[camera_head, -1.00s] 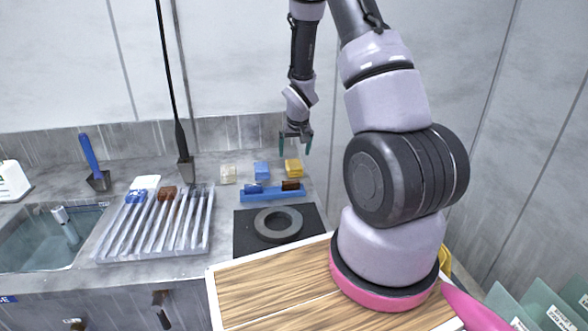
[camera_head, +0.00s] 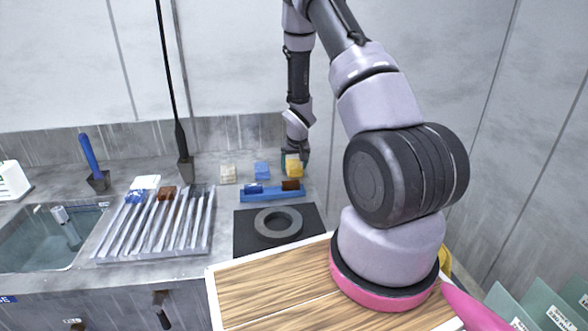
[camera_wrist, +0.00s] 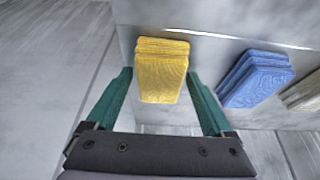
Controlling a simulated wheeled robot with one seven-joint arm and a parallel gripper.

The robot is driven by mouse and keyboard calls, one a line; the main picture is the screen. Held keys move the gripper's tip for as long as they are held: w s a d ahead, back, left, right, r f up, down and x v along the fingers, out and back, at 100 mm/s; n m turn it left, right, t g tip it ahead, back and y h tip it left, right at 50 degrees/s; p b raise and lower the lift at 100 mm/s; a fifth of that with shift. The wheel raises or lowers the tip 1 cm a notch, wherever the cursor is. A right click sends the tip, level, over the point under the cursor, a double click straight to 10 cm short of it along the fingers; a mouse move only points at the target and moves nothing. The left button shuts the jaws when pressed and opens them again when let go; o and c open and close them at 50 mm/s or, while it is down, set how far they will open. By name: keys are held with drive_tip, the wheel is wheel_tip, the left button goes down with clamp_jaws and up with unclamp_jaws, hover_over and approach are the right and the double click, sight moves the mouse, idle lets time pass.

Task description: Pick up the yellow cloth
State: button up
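The yellow cloth (camera_head: 294,167) is a small folded stack at the back right of the grey counter. In the wrist view the yellow cloth (camera_wrist: 161,72) lies between my gripper's two green fingers. My gripper (camera_head: 294,158) is down at the cloth, and in the wrist view my gripper (camera_wrist: 160,95) is open with a finger on either side. Whether the cloth still rests fully on the counter is hard to tell.
A blue cloth (camera_head: 262,170) and a pale cloth (camera_head: 228,174) lie left of it. A blue tray (camera_head: 272,194) and a dark mat (camera_head: 250,238) with a grey ring (camera_head: 278,222) are in front. A ribbed rack (camera_head: 158,240) holds brushes. The back wall (camera_head: 240,130) stands close behind.

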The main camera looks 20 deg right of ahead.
sight(294, 164)
drive_tip(key=c, duration=1.1)
wheel_tip(294, 164, up, 10)
drive_tip(key=shift+r, duration=0.1)
